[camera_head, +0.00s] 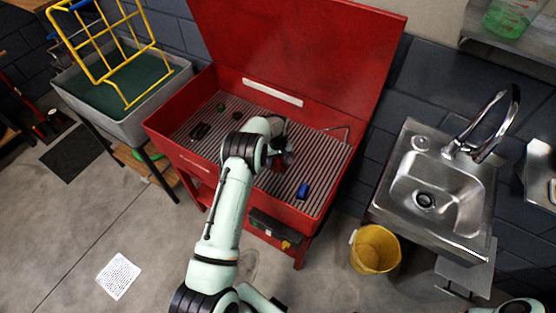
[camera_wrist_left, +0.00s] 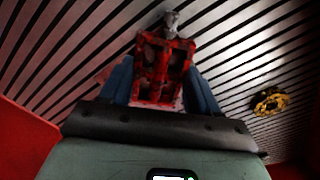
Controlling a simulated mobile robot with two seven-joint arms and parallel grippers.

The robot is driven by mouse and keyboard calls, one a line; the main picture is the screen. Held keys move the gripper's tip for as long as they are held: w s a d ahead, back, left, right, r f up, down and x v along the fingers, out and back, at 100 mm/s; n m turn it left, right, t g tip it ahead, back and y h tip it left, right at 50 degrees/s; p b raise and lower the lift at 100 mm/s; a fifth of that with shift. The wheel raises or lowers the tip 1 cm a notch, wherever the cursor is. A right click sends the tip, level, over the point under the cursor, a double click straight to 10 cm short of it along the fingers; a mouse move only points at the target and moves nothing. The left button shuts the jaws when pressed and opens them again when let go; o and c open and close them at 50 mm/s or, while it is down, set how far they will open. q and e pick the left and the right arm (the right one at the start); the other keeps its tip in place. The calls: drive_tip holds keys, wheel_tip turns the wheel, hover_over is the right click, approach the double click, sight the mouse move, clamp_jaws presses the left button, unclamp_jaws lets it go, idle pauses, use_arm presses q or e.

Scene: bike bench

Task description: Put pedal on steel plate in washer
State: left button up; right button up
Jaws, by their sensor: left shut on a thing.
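The washer (camera_head: 175,152) is an open red cabinet with its lid raised, and a slatted steel plate (camera_head: 335,168) forms its floor. My left gripper (camera_head: 286,158) is inside the washer, over the plate. In the left wrist view, my left gripper (camera_wrist_left: 162,85) is shut on a red pedal (camera_wrist_left: 160,70) with a silver spindle end pointing away from the gripper. The pedal is close to the slats; I cannot tell whether it touches them. In the head view my arm and gripper largely hide the pedal. My right gripper is out of view.
On the plate lie a black part (camera_head: 200,131), a small green part (camera_head: 221,107), a dark red part (camera_head: 237,115) and a blue part (camera_head: 303,190). A yellow-and-black part (camera_wrist_left: 268,101) shows in the wrist view. A sink (camera_head: 440,190) and yellow bucket (camera_head: 374,250) stand right.

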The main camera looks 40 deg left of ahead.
sight(278, 162)
use_arm(q)
drive_tip(key=o, duration=1.2)
drive_tip(key=shift+f, duration=0.1)
drive_tip(key=shift+c, duration=0.2)
wheel_tip(278, 162, up, 12)
